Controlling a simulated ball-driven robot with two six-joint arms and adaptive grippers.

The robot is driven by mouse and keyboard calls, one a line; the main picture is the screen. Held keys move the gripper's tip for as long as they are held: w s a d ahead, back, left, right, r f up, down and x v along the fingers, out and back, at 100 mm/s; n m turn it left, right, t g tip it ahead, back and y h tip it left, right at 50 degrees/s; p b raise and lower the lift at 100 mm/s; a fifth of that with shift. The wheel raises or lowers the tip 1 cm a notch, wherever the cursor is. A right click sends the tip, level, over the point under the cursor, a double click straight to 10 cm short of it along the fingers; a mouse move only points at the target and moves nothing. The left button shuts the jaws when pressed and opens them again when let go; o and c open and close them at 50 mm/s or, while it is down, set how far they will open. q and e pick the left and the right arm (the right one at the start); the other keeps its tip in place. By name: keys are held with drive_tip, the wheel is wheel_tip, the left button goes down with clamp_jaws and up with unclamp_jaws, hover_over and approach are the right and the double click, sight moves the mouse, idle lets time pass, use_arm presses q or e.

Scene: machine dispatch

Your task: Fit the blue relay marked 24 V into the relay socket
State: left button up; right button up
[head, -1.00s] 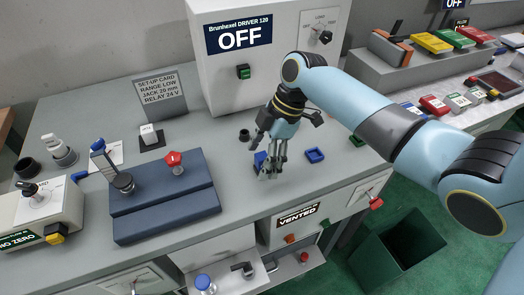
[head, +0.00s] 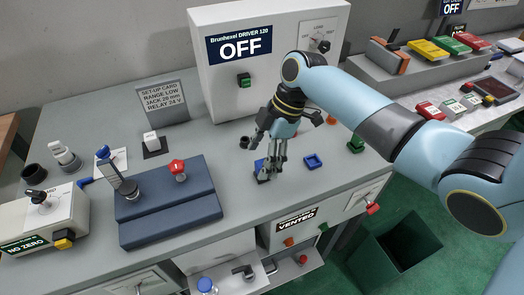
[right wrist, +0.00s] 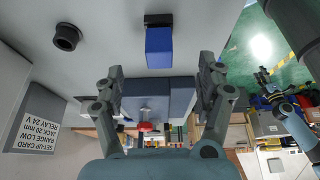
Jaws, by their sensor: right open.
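The blue relay (head: 260,166) is on the grey worktop below the driver cabinet; it also shows in the right wrist view (right wrist: 159,47) as a plain blue block against a small dark base (right wrist: 158,20). Whether it sits in that base I cannot tell, and no marking is readable. My right gripper (head: 270,172) points down at the relay and partly hides it. In the right wrist view its fingers (right wrist: 160,80) are spread apart with nothing between them. A light-blue arm, seemingly my left, shows small at that view's right edge; its gripper is unclear. The relay socket is not clearly identifiable.
The set-up card (head: 164,99) reads RELAY 24 V. The driver cabinet (head: 225,80) shows OFF. A blue fixture (head: 170,215) with a red knob stands left. A dark green bin (head: 396,252) stands on the floor.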

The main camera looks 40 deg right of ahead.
drive_tip(key=shift+r+p, duration=0.35)
drive_tip(key=shift+r, duration=1.25)
drive_tip(key=shift+s, duration=0.1)
